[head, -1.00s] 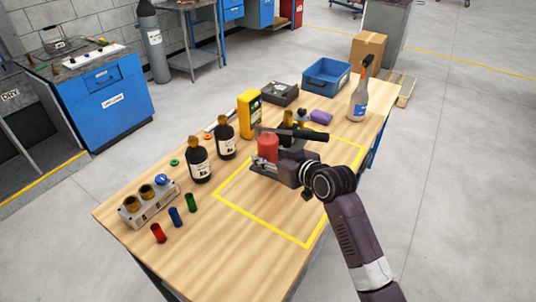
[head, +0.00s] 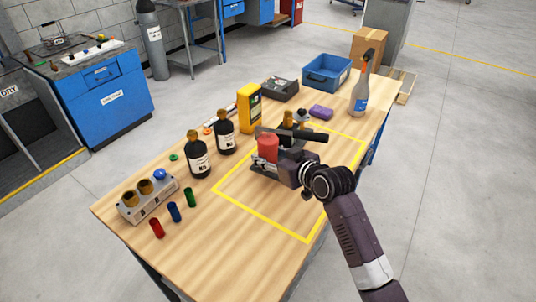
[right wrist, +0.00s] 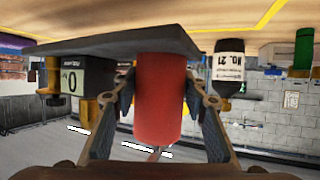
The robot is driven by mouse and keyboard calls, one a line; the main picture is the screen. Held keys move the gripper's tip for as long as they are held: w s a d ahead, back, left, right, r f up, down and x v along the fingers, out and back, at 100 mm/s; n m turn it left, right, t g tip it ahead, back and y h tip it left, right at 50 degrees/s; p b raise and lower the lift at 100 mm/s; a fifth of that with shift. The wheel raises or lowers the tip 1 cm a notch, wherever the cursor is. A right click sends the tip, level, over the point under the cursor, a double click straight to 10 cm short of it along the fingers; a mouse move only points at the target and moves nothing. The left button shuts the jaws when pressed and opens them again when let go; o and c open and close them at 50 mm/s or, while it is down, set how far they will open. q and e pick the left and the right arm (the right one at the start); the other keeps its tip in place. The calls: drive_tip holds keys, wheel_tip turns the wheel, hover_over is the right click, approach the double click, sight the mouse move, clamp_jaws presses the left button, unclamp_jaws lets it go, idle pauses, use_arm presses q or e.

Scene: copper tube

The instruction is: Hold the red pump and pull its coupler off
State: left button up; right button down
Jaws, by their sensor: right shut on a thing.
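The red pump (head: 267,148) is an upright red cylinder on a dark base plate, standing in the yellow-outlined area of the table. My right gripper (head: 268,163) reaches in from the right and is shut on the red cylinder. In the right wrist view, which is upside down, the red body (right wrist: 161,98) sits between both fingers, with the dark plate (right wrist: 110,47) against the table side. My left gripper is not in view.
Dark bottles (head: 198,158) and a yellow instrument (head: 249,108) stand left of and behind the pump. The front of the yellow outline (head: 265,221) is clear.

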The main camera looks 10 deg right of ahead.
drive_tip(key=shift+w+f+b, duration=0.1)
drive_tip(key=shift+f+b, duration=1.45)
drive_tip(key=shift+f, duration=0.9)
idle(0.6)
drive_tip(key=shift+s+f, duration=0.25)
drive_tip(key=shift+f, duration=0.35)
drive_tip(key=shift+a+r, duration=0.1)
drive_tip(key=shift+s+r, duration=0.1)
drive_tip(key=shift+s, duration=0.05)
idle(0.4)
